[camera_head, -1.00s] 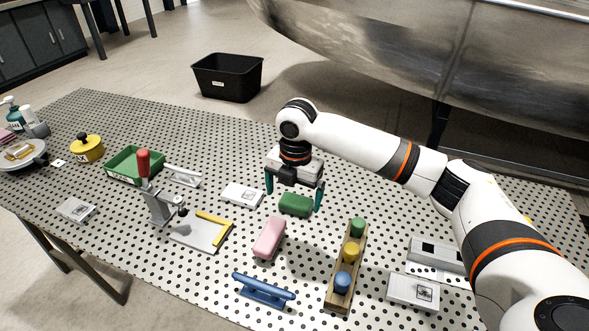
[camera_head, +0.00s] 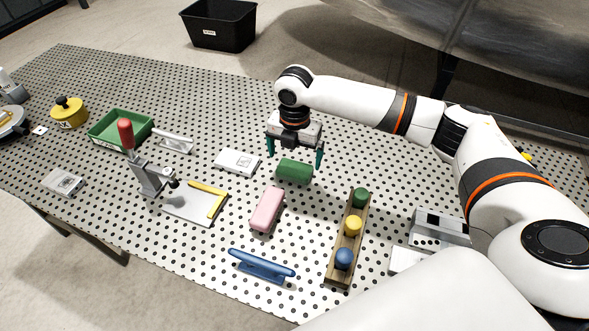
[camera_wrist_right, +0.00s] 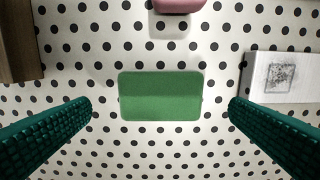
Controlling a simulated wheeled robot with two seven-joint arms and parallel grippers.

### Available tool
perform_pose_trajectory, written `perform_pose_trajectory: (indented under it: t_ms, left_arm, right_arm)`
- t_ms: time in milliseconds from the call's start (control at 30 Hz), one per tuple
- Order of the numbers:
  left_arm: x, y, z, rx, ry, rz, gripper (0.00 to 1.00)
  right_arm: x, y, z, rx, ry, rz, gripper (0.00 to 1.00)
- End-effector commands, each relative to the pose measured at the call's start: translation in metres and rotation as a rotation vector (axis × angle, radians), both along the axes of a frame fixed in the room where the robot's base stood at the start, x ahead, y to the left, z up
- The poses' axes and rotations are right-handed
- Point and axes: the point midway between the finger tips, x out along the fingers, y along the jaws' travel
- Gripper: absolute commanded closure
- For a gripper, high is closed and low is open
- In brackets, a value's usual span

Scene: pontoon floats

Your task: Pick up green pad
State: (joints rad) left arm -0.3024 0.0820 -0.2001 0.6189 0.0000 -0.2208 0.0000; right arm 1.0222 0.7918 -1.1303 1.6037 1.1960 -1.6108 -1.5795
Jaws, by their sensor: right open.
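The green pad (camera_head: 294,171) lies on the dotted table, left of the wooden block with coloured knobs. In the right wrist view the green pad (camera_wrist_right: 160,95) is in the middle, between the two teal fingers. My right gripper (camera_head: 294,161) is open and empty, pointing down over the pad. Its fingertips (camera_wrist_right: 160,106) stand apart from the pad, with a gap on both sides. My left gripper is out of view.
Close by are a pink pad (camera_head: 266,209), a white plate (camera_head: 236,161) and a wooden block (camera_head: 338,270) with knobs. A blue handle (camera_head: 262,264), a red-handled clamp (camera_head: 148,175) and a green tray (camera_head: 100,142) stand further off. A black bin (camera_head: 220,28) is on the floor.

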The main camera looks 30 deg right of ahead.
Motion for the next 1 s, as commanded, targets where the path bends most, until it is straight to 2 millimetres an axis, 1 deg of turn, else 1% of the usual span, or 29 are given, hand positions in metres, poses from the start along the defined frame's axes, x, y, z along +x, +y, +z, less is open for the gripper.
perform_pose_trajectory:
  t_ms: [100,233,333,533,567,600,800,1000]
  left_arm:
    - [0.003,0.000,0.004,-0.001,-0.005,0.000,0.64]
    - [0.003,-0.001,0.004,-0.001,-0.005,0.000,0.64]
    - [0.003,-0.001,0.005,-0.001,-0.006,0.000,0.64]
    - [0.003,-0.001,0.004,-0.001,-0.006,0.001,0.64]
    - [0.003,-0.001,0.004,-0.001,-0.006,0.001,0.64]
    - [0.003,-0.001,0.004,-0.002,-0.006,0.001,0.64]
    - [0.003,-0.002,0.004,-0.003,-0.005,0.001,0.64]
    - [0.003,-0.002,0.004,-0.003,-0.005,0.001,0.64]
  right_arm:
    - [0.001,-0.001,-0.019,-0.001,0.004,-0.001,0.00]
    - [0.001,-0.001,-0.036,-0.001,0.002,0.000,0.00]
    - [0.001,-0.001,-0.041,-0.001,0.001,0.001,0.00]
    - [0.001,-0.001,-0.042,0.000,0.000,0.001,0.00]
    - [0.001,-0.001,-0.042,0.000,0.000,0.001,0.02]
    - [0.001,-0.001,-0.042,0.000,0.000,0.001,0.08]
    - [0.001,-0.001,-0.042,0.000,0.000,0.000,0.40]
    - [0.001,-0.001,-0.041,0.000,0.000,0.000,0.41]
